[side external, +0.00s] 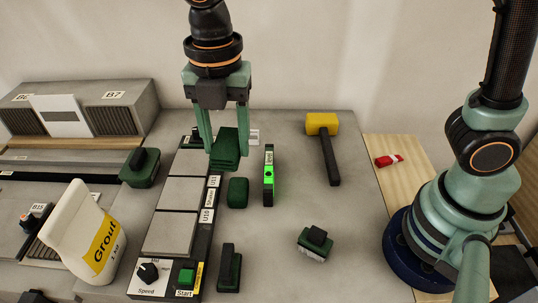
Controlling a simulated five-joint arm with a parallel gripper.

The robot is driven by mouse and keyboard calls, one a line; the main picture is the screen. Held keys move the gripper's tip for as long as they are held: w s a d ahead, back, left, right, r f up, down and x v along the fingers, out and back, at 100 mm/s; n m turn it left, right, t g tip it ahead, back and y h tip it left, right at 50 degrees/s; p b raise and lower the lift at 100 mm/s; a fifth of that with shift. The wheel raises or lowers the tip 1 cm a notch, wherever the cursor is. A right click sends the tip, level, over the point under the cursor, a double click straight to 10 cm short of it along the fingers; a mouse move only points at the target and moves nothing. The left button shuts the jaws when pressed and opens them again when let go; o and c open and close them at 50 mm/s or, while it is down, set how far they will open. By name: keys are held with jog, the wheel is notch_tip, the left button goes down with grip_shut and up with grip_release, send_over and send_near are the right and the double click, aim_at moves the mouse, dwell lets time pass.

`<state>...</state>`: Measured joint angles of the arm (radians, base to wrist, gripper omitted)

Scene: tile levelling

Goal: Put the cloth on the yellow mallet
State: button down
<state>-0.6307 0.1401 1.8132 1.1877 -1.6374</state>
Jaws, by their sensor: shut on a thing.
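The yellow mallet (321,124) lies on the grey worktop at the back right, its yellow head toward the wall and its dark handle pointing to the front. My gripper (226,138) points down left of the mallet, beside the row of tiles. Its fingers are shut on a dark green folded piece that looks like the cloth (228,155). The cloth is well apart from the mallet. I cannot tell whether it touches the worktop.
A green-lit level (268,176) stands between the cloth and the mallet. Grey tiles (178,194) line a dark strip at left. A grout bag (85,235), dark green blocks (237,192) and a red item (389,160) are around. Worktop near the mallet handle is clear.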

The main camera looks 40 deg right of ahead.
jog(key=w+d+r+m, duration=0.1)
jog(key=w+d+m, duration=0.1)
jog(key=d+m, duration=0.45)
jog(key=w+d+r+m, duration=0.1)
jog(key=w+d+m, duration=0.15)
jog(key=d, duration=0.75)
jog(key=r+m, duration=0.1)
jog(key=m, duration=0.7)
send_over(325, 144)
notch_tip(325, 144, down, 19)
jog(key=shift+d+f, duration=0.1)
jog(key=shift+f, duration=0.15)
jog(key=shift+c, duration=1.2)
grip_release()
